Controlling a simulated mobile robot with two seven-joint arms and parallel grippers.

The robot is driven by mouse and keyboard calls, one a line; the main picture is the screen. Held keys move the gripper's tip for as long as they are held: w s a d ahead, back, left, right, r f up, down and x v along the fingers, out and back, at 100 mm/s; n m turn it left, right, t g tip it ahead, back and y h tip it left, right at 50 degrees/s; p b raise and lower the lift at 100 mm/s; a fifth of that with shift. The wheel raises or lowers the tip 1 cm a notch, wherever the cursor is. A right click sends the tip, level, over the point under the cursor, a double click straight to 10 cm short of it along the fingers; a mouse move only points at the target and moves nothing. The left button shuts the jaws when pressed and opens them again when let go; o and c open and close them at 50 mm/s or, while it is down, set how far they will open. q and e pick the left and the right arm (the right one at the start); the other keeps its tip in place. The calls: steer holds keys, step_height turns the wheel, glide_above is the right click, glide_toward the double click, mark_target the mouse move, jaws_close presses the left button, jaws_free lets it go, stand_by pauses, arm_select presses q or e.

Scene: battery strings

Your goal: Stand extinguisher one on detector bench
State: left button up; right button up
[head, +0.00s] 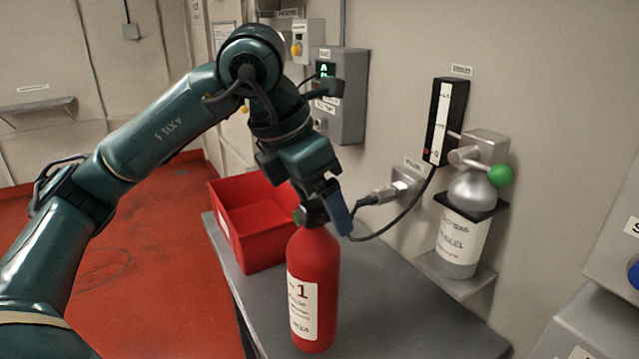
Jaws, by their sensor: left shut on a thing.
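Extinguisher one (318,280) is a red cylinder with a white label that shows a 1. It is upright at the front of the grey bench (410,318). I cannot tell whether its base touches the bench top. My left gripper (322,208) comes down from above and is shut on the extinguisher's neck, hiding part of its top. No sign on the bench itself shows its name. My right gripper is not in view.
A red open bin (262,205) stands on the bench, close behind and left of the extinguisher. A cable with a plug (381,195) runs from the wall near my gripper. A silver bottle (462,235) sits in a wall bracket. Bench right of the extinguisher is clear.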

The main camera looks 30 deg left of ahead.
mark_target(319, 228)
arm_select(q)
steer(key=shift+f, duration=1.7)
steer(key=shift+w+f, duration=0.1)
steer(key=shift+f, duration=0.4)
steer(key=shift+f, duration=0.1)
steer(key=o, duration=1.7)
steer(key=shift+f, duration=0.2)
steer(key=shift+c, duration=0.2)
steer(key=shift+o, duration=1.4)
steer(key=shift+d, duration=0.1)
steer(key=shift+r, duration=0.1)
